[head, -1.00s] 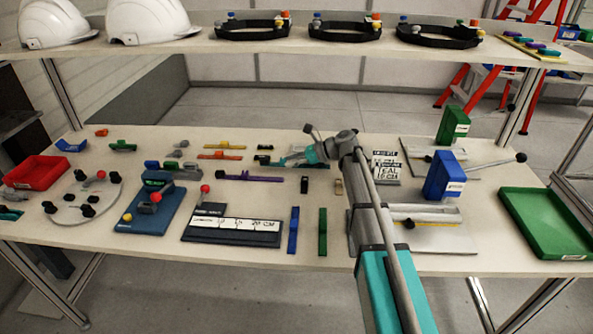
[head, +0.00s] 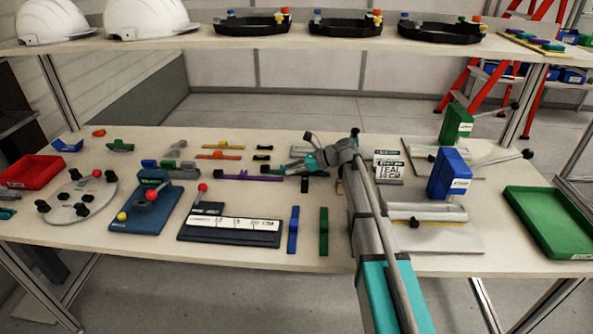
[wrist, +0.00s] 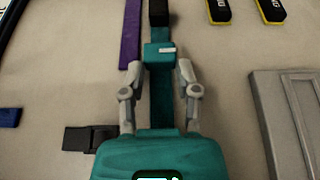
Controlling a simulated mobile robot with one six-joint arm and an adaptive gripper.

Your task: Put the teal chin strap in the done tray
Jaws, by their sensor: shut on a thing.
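The teal chin strap (wrist: 161,98) lies lengthwise between the fingers of my gripper (wrist: 163,68) in the wrist view. The fingers are shut on it near a raised teal block with a pale mark. The strap's far end is dark and its near end is hidden under my gripper body. In the head view my gripper (head: 289,164) is low over the middle of the bench and covers most of the strap. A green tray (head: 566,246) stands at the right end of the bench and looks empty. Its small label is not readable.
A purple strap (head: 248,177) lies close to the left of my gripper. A red bin (head: 32,170) stands far left. A blue block fixture (head: 449,174) and a green one (head: 456,122), both with levers, stand between my arm and the green tray. A shelf (head: 250,46) spans above.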

